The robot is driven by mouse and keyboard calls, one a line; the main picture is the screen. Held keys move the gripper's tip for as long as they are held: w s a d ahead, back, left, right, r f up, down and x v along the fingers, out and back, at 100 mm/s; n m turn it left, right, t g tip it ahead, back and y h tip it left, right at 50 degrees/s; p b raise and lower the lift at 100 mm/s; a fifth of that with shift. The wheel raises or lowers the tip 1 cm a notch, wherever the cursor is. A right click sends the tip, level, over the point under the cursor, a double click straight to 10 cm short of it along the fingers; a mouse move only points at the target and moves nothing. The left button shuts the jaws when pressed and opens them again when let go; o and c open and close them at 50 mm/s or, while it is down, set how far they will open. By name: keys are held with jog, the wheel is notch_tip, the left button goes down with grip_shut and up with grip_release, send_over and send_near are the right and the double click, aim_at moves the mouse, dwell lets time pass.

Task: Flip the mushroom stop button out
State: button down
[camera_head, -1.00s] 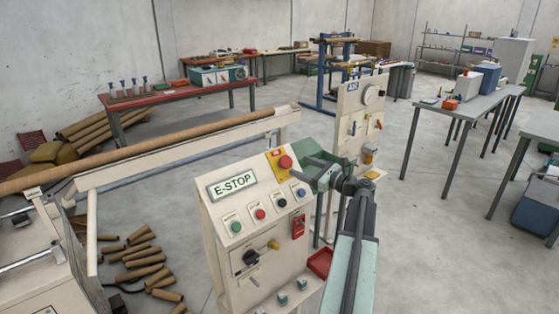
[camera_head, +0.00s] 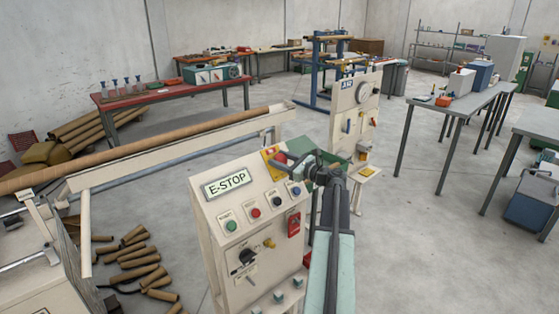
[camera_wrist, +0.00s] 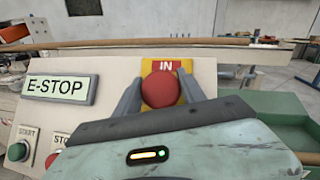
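The red mushroom stop button (camera_wrist: 160,89) sits on a yellow plate (camera_wrist: 147,73) in the wrist view, under a red label reading "IN". My gripper's two dark fingers stand either side of the button, open around it; I cannot tell if they touch it. In the head view my gripper (camera_head: 287,160) is at the top right corner of the control panel (camera_head: 215,215), mostly covering the button. The panel's display (camera_head: 226,183) reads "E-STOP", and it shows in the wrist view too (camera_wrist: 59,86).
Below the display are a green START button (camera_head: 231,226), a red button (camera_head: 255,212), a black one and a blue one. A red switch (camera_head: 293,224) is lower right. A green tray (camera_wrist: 285,121) lies right of the panel. A long cardboard tube (camera_head: 150,146) runs behind.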

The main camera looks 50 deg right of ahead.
jog(key=shift+s+r+p, duration=0.55)
jog(key=shift+f, duration=0.2)
jog(key=c, duration=0.7)
grip_release()
jog(key=shift+r, duration=0.1)
jog(key=s, duration=0.7)
jog(key=shift+s+d, duration=0.35)
jog(key=shift+s, duration=0.05)
